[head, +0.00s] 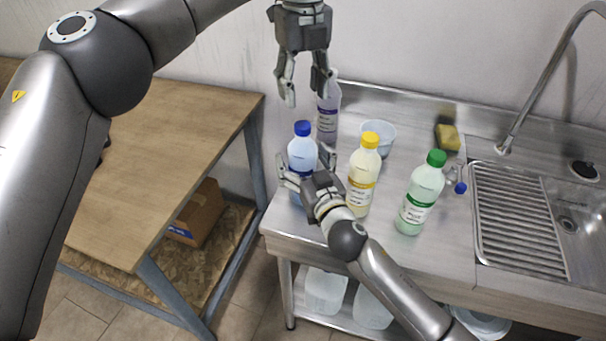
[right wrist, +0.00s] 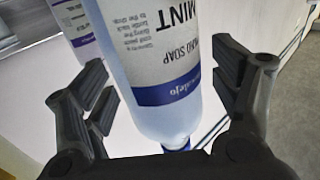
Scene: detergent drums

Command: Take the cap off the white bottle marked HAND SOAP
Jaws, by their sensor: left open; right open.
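The HAND SOAP bottle (head: 301,149) is pale bluish-white and stands upright near the left end of the steel counter. Its blue cap (head: 302,128) is on. In the right wrist view the bottle (right wrist: 150,60) appears upside down, its label reading HAND SOAP and MINT, with the cap (right wrist: 178,147) low in the picture. My right gripper (head: 304,160) is open, its fingers on either side of the bottle; gaps show, though contact on the right side is unclear. My left gripper (head: 306,98) is open and empty, pointing down just above the cap.
A purple-labelled bottle (head: 328,108) stands close behind. A yellow-capped bottle (head: 362,180) and a green-capped bottle (head: 421,195) stand to the right. A pale tub (head: 380,134), a sponge (head: 447,138) and the sink (head: 570,217) lie beyond. A wooden table (head: 165,150) is at left.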

